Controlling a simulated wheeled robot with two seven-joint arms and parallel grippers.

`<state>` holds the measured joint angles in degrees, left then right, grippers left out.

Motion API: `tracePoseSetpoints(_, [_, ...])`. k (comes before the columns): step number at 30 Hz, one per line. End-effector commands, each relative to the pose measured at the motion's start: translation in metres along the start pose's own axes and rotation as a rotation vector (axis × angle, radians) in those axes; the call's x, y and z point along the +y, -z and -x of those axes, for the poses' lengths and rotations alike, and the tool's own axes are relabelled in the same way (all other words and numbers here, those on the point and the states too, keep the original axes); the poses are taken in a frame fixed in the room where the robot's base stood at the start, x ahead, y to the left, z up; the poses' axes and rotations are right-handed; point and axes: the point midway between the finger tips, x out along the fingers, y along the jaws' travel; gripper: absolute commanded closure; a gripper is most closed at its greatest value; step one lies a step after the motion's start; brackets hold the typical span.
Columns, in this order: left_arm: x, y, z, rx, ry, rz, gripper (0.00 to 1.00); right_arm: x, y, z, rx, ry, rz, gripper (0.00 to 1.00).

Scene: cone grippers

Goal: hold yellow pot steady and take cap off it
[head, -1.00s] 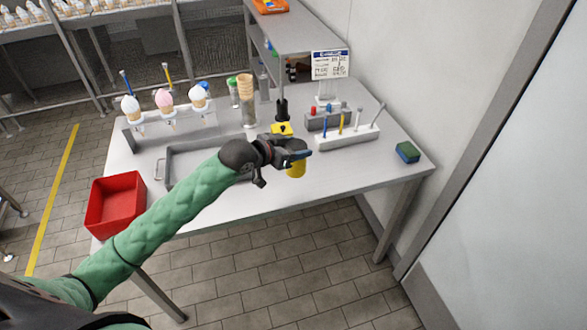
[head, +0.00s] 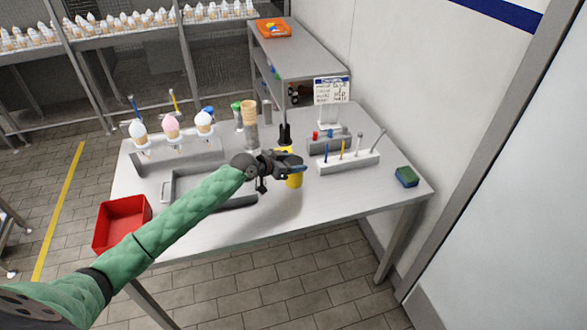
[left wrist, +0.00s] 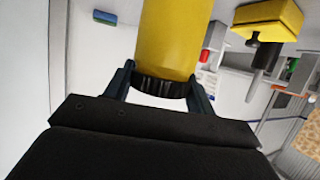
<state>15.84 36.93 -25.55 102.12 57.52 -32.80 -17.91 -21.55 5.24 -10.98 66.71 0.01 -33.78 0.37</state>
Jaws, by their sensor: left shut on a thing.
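The yellow pot (head: 293,182) is a roughly upright cylinder at the middle of the table. My left gripper (head: 290,168) is shut around its upper end, coming in from the left. In the left wrist view, which looks upside down, the pot (left wrist: 168,38) fills the top middle. Its black ribbed cap (left wrist: 160,88) is on the pot, between my two fingers. I cannot tell whether the fingertips press on the cap or on the pot just below it. The gripper hides the cap in the head view. My right gripper is not in view.
A black tool on a yellow block (left wrist: 268,20) stands behind the pot. A white pen holder (head: 342,160) and a sponge (head: 407,177) are on the right. A grey tray (head: 172,190) and a cone rack (head: 172,150) are on the left. The front right tabletop is clear.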

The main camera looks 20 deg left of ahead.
Motion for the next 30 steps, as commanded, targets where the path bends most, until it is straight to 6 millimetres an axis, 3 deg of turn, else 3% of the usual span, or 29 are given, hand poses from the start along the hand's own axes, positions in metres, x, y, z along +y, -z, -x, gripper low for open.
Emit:
tracePoseSetpoints(15, [0.0, -0.035, -0.014, 0.0, 0.0, 0.001, 1.0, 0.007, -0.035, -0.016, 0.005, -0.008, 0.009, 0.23])
tracePoseSetpoints(28, [0.0, -0.039, -0.016, 0.001, 0.0, -0.001, 1.0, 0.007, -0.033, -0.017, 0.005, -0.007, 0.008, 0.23])
tracePoseSetpoints(29, [0.0, -0.039, -0.015, 0.0, 0.0, -0.001, 0.39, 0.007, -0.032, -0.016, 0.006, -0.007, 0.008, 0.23])
tracePoseSetpoints(30, [0.0, -0.039, -0.015, 0.0, 0.0, -0.001, 0.31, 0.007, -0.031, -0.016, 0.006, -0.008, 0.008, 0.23])
